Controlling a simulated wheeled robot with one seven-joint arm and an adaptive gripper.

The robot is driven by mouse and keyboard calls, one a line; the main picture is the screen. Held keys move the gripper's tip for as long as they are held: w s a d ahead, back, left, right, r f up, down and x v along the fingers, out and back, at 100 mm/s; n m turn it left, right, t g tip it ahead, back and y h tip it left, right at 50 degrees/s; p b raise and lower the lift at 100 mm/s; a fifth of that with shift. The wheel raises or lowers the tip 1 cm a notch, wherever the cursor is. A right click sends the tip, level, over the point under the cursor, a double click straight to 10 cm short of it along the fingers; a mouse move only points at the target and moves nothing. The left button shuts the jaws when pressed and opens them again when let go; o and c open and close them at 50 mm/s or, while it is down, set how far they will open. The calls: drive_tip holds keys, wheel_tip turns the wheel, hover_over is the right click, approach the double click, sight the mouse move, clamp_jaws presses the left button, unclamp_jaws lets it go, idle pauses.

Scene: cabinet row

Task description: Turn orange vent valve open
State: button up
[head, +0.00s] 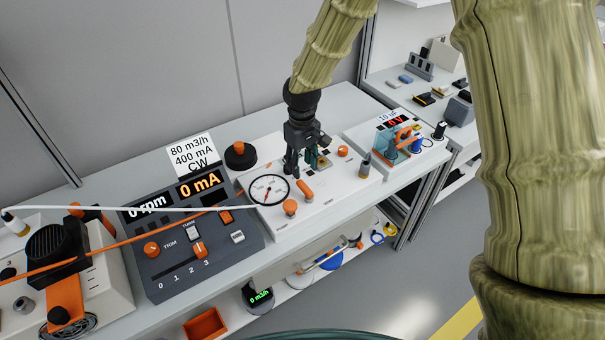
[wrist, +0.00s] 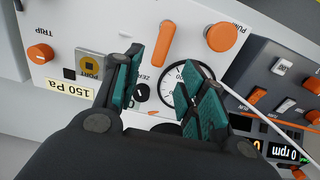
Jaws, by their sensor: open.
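An orange lever handle (head: 305,190) lies on the white gauge panel (head: 335,190), right of the round dial. It is the likely vent valve, but I cannot read a label for it. In the wrist view the orange lever (wrist: 161,43) sits at the top centre, slanted, beyond my fingertips. My gripper (head: 301,165) is above the panel, behind the lever. The fingers cover part of the dial (wrist: 180,80).
An orange PUMP knob (wrist: 222,37) is close to the lever. An orange TRIP knob (wrist: 40,53), a PORT fitting (wrist: 91,65) and a black ZERO knob (wrist: 141,91) share the panel. A dark control box (head: 190,240) stands left; a thin pale rod (head: 130,209) crosses it.

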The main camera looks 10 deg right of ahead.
drive_tip(key=shift+r, duration=2.3)
